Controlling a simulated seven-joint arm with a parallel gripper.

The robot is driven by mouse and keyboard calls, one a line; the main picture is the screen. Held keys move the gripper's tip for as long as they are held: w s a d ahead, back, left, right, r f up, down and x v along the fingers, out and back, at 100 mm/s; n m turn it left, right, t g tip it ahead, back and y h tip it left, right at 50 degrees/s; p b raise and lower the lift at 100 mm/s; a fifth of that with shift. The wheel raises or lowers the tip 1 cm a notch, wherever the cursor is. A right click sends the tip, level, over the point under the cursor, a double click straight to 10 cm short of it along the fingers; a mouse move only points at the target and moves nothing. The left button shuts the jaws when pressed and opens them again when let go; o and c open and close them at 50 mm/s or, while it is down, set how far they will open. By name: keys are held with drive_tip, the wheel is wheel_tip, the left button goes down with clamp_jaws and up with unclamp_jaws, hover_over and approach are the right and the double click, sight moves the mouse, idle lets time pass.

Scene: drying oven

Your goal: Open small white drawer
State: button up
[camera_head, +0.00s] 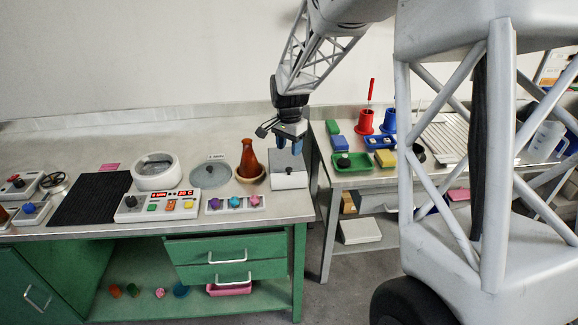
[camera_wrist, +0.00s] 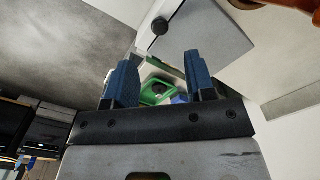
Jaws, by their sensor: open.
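The small white drawer unit (camera_head: 290,181) is a pale box at the right end of the left bench, beside the brown flask. A small dark knob shows on its front. In the wrist view the white unit (camera_wrist: 205,45) fills the upper middle, and its round dark knob (camera_wrist: 160,26) lies beyond the fingertips. The drawer looks shut. My gripper (camera_head: 289,143) is above the unit in the head view, with blue fingers pointing down. In the wrist view my gripper (camera_wrist: 160,60) is open and empty, its fingers apart from the knob. The gripper hides part of the unit's top.
The brown flask (camera_head: 249,161) stands close left of the unit. A grey round dish (camera_head: 209,174) and a panel of coloured knobs (camera_head: 235,203) lie further left. A gap separates this bench from the right one, where a green tray (camera_head: 340,168) sits.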

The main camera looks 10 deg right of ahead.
sight(289, 168)
drive_tip(key=shift+f, duration=3.95)
clamp_jaws()
